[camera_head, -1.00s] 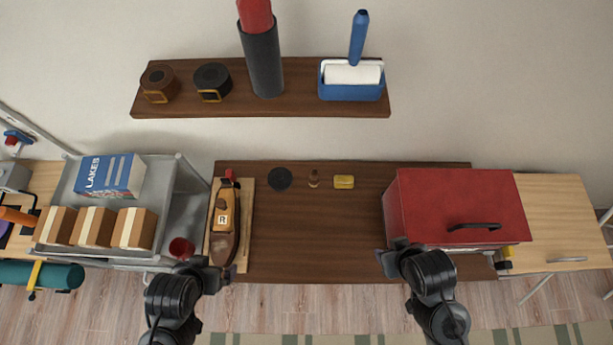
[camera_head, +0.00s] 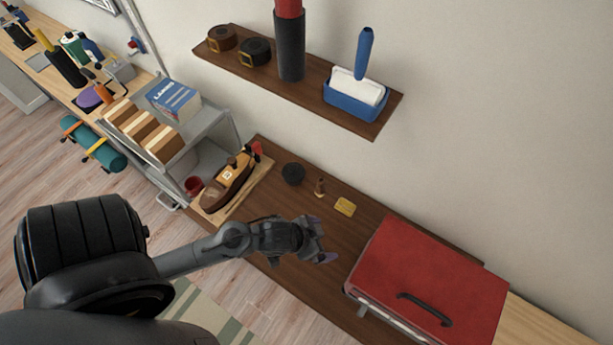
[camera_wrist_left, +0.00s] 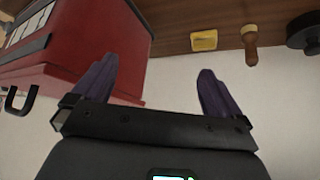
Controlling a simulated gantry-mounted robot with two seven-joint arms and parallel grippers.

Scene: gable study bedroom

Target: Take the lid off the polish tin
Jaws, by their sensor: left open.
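The polish tin appears to be the small dark round tin (camera_head: 293,174) on the brown desk, to the right of the wooden boat. Its dark round body also shows at the top right edge of the left wrist view (camera_wrist_left: 303,31), partly cut off. I cannot make out a seam between lid and tin. My left gripper (camera_head: 323,242) is open and empty above the desk, in front and to the right of the tin. Its two purple fingers stand apart in the left wrist view (camera_wrist_left: 158,88). My right gripper is not in view.
A small wooden-handled brush (camera_head: 319,188) and a yellow block (camera_head: 345,207) stand right of the tin. A boat model (camera_head: 230,180) lies on a board to its left. A red box (camera_head: 425,285) stands at the right. A wall shelf (camera_head: 300,88) hangs behind.

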